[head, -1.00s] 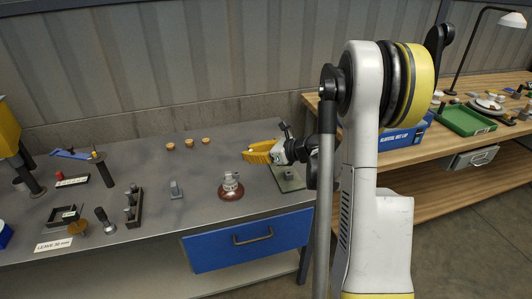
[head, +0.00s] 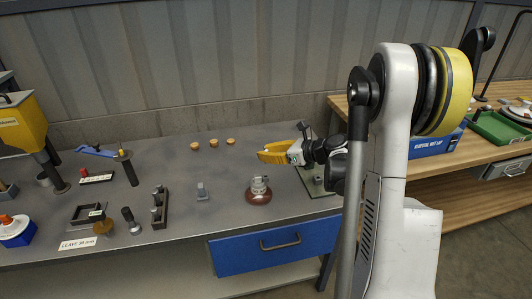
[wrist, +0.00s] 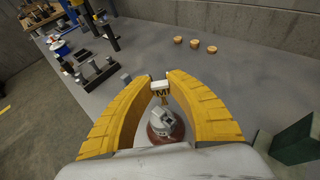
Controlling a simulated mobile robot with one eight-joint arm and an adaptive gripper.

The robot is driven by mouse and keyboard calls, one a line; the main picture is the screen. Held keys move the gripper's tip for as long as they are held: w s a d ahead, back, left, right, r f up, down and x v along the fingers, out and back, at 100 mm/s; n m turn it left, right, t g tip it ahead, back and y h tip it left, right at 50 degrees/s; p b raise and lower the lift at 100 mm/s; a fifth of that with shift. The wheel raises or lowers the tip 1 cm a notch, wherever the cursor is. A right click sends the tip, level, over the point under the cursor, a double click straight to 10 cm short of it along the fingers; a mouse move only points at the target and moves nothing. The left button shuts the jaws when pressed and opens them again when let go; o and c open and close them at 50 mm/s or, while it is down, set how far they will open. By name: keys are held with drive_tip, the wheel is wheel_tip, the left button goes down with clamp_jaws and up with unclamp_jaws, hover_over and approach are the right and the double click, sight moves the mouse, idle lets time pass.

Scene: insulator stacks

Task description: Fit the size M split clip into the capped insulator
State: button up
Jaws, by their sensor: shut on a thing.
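My gripper (head: 264,154) has yellow fingers, which also fill the wrist view (wrist: 160,85). It is shut on a small split clip (wrist: 160,88) marked M, held between the fingertips. In the head view the clip is too small to make out. The capped insulator (head: 259,191) stands upright on the bench, a reddish-brown disc with a grey metal cap on top. In the wrist view the insulator (wrist: 164,128) shows between the fingers, below the clip in the picture. The clip looks apart from it; how far above cannot be told.
Three cork-coloured pieces (head: 213,143) lie at the back. A green plate (head: 315,182) lies right of the insulator, by my arm.

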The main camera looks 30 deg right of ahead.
drive_tip(key=b, duration=0.4)
hover_over(266, 181)
drive_tip(key=w, duration=0.1)
drive_tip(key=shift+d+f, duration=0.15)
drive_tip(key=shift+f, duration=1.1)
drive_tip(key=shift+d+f, duration=0.1)
drive_tip(key=shift+f, duration=1.1)
drive_tip(key=shift+f+b, duration=0.15)
drive_tip(key=shift+b, duration=0.2)
drive_tip(key=shift+f+b, duration=0.3)
drive_tip(key=shift+f, duration=0.05)
drive_tip(key=shift+f+b, duration=0.9)
drive_tip(key=shift+f, duration=0.15)
drive_tip(key=o, duration=0.9)
drive_tip(key=v, duration=1.2)
